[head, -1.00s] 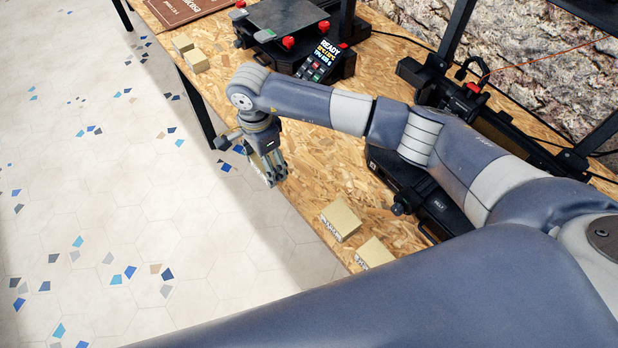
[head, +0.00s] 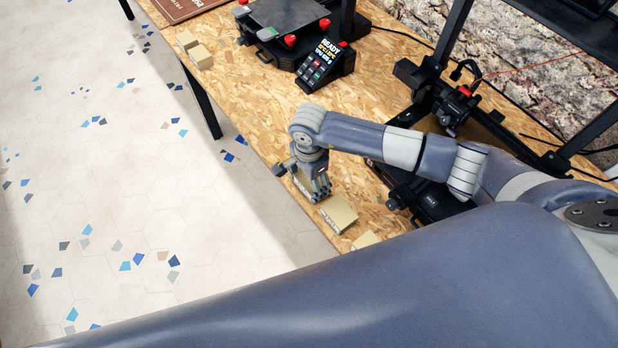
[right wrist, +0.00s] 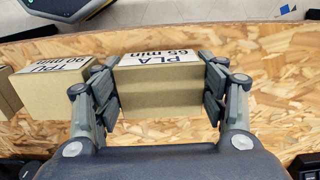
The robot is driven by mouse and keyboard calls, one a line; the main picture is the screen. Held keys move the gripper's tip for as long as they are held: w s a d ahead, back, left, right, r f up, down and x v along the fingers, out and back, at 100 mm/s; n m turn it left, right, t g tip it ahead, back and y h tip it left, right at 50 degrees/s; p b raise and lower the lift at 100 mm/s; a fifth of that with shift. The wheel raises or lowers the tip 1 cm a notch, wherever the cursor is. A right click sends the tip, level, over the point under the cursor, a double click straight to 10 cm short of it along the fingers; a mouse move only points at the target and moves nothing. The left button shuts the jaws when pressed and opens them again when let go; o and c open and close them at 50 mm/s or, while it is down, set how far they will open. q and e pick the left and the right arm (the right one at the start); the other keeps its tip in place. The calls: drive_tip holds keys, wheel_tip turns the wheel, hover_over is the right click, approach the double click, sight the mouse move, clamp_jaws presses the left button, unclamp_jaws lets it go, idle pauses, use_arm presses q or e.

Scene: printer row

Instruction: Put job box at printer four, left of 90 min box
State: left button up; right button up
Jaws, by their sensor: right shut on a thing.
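My right gripper (head: 312,190) is shut on a tan box labelled PLA 65 min (right wrist: 160,88), with one finger on each side. The gripper also shows in the right wrist view (right wrist: 161,95). The box is at the front edge of the wooden bench; I cannot tell whether it touches the surface. The TPU 90 min box (right wrist: 52,88) stands just left of it in the right wrist view, with a finger between them. In the head view the 90 min box (head: 339,214) is to the right of my gripper. My left gripper is out of view.
Another tan box (head: 366,239) lies beyond the 90 min box, partly hidden by my arm. A black printer (head: 432,200) stands behind them. A printer with a READY display (head: 327,62) and two small boxes (head: 200,56) are farther left. Bare bench (head: 250,110) lies between.

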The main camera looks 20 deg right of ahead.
drive_tip(key=shift+f+b, duration=0.25)
drive_tip(key=shift+b, duration=0.05)
drive_tip(key=o, duration=1.2)
drive_tip(key=shift+r, duration=0.1)
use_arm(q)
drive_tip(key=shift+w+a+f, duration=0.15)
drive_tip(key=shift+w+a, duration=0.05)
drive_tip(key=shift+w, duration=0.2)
use_arm(e)
drive_tip(key=shift+r, duration=0.1)
drive_tip(key=shift+r+p, duration=0.2)
drive_tip(key=shift+p, duration=0.15)
use_arm(q)
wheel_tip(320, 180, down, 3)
drive_tip(key=b, duration=0.3)
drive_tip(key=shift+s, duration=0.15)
use_arm(e)
wheel_tip(320, 180, up, 12)
drive_tip(key=shift+f, duration=0.15)
